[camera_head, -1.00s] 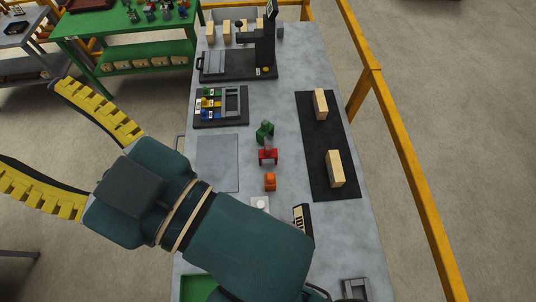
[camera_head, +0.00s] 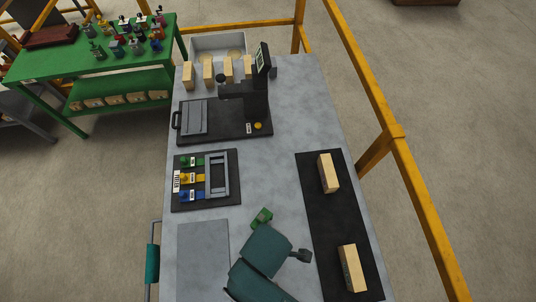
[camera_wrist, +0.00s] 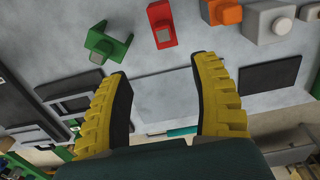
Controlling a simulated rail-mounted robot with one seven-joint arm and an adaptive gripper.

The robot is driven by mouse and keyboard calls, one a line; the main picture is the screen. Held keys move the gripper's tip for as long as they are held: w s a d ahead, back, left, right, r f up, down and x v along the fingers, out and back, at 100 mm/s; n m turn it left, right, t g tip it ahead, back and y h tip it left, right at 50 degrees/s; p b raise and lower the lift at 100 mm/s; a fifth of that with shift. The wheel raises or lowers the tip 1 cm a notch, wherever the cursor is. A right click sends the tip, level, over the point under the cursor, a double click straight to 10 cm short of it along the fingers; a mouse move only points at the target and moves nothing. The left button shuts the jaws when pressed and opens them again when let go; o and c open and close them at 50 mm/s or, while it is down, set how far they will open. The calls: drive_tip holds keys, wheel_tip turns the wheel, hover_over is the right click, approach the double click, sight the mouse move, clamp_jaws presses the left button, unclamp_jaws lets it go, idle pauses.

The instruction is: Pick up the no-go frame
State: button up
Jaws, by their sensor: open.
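In the wrist view a red frame-like piece (camera_wrist: 162,24) with a grey block at its lower edge stands beyond my fingertips; its colour suggests the no-go frame, but I see no readable label. A similar green piece (camera_wrist: 109,40) stands to its left and an orange block (camera_wrist: 222,12) to its right. My gripper (camera_wrist: 161,66) is open and empty, its yellow fingers apart, the red piece lying ahead of the gap and not between them. In the head view the green piece (camera_head: 262,217) shows beside my arm; the red piece and my fingers do not show there.
A white-grey knobbed piece (camera_wrist: 269,20) is right of the orange block. In the head view a black mat (camera_head: 322,232) holds two tan bricks, a dark tray (camera_head: 235,190) holds coloured parts, and a press (camera_head: 252,105) stands behind. Yellow rails (camera_head: 395,155) border the right.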

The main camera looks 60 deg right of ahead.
drive_tip(key=f, duration=0.7)
drive_tip(key=s+f, duration=0.1)
drive_tip(key=f, duration=0.3)
drive_tip(key=shift+a+f, duration=0.25)
drive_tip(key=shift+a, duration=0.15)
drive_tip(key=f, duration=0.5)
drive_tip(key=shift+w+d+f, duration=0.25)
drive_tip(key=shift+w+f, duration=0.05)
drive_tip(key=shift+c, duration=0.5)
clamp_jaws()
